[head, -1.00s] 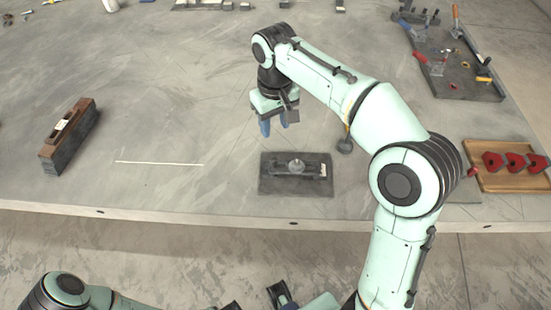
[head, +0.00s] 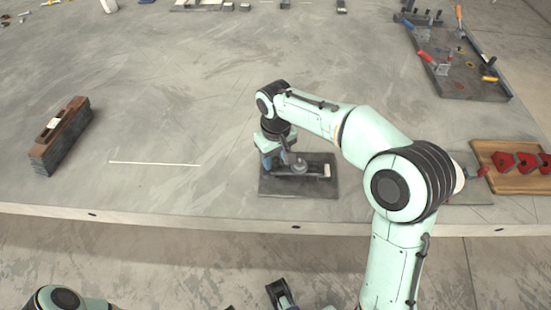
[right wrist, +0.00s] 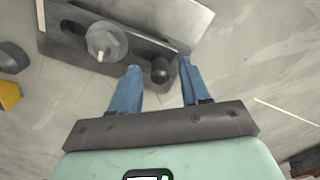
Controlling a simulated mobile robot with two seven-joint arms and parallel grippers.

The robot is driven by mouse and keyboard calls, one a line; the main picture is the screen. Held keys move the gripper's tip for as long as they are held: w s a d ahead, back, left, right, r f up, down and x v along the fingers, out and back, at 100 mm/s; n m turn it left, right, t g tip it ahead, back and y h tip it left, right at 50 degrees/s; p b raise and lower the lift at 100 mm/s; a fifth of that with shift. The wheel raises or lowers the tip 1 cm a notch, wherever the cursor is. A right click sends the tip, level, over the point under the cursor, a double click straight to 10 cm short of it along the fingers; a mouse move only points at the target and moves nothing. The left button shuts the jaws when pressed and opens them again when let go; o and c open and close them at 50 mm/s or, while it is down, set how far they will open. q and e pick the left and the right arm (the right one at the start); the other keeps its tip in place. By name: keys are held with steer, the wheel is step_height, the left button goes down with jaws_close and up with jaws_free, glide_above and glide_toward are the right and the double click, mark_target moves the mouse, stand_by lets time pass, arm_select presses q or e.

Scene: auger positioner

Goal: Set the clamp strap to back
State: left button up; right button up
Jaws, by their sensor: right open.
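The clamp strap (head: 312,170), a dark bar with a round grey nut (head: 300,165) on it, lies on a dark base plate (head: 290,188) near the table's front edge. In the right wrist view, the strap (right wrist: 70,22) carries the hex nut (right wrist: 105,42) and has a black knob (right wrist: 160,72) near one end. My right gripper (head: 275,161) is open at the left end of the strap. In the right wrist view its blue fingertips (right wrist: 160,68) stand on either side of the knob, apparently without gripping it.
A brown-topped block (head: 62,135) stands at the left. A wooden tray (head: 508,183) with red parts lies at the right, and a dark tool tray (head: 480,88) at the back right. The table between block and plate is clear apart from a white line (head: 154,163).

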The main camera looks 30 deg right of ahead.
steer(key=shift+f, duration=0.35)
jaws_close()
steer(key=shift+w+a+r+p, duration=0.1)
steer(key=shift+w+a+p, duration=0.4)
steer(key=shift+a, duration=0.25)
steer(key=shift+w+a+r+p, duration=0.1)
steer(key=shift+w+a+p, duration=0.35)
steer(key=shift+a, duration=0.3)
steer(key=shift+f, duration=0.1)
jaws_free()
steer(key=shift+a, duration=0.1)
